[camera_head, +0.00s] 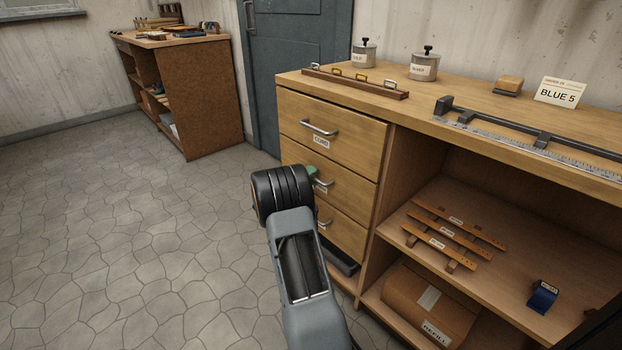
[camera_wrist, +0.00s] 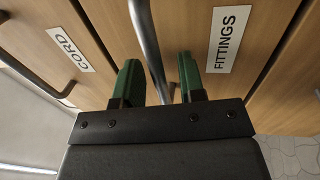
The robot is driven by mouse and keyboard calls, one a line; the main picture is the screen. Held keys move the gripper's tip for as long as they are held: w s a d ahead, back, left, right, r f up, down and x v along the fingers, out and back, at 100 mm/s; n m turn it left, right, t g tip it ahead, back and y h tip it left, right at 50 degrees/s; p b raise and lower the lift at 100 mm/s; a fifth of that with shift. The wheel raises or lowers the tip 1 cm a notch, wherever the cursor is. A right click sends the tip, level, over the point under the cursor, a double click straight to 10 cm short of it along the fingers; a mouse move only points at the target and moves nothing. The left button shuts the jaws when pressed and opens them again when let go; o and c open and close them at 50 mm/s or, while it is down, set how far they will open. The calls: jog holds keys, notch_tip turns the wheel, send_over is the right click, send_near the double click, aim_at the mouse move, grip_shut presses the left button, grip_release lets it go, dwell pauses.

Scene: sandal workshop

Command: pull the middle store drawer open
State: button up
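The middle store drawer (camera_head: 352,190) is in the wooden bench in the head view, its front flush with the drawers above and below. Its metal handle (camera_head: 323,185) is partly hidden by my gripper (camera_head: 311,171). In the wrist view the drawer's label (camera_wrist: 228,38) reads FITTINGS. There the handle (camera_wrist: 147,40) runs between the two green fingers of my gripper (camera_wrist: 160,75). The fingers are apart, with gaps beside the bar. I cannot tell whether either finger touches it.
The top drawer (camera_head: 355,143), labelled CORD, is shut above, and the bottom drawer (camera_head: 345,235) is shut below. To the right are open shelves with wooden strips (camera_head: 455,228) and a cardboard box (camera_head: 430,300). Clear stone floor (camera_head: 140,240) lies to the left.

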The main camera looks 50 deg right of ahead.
jog(key=shift+c, duration=0.5)
grip_shut()
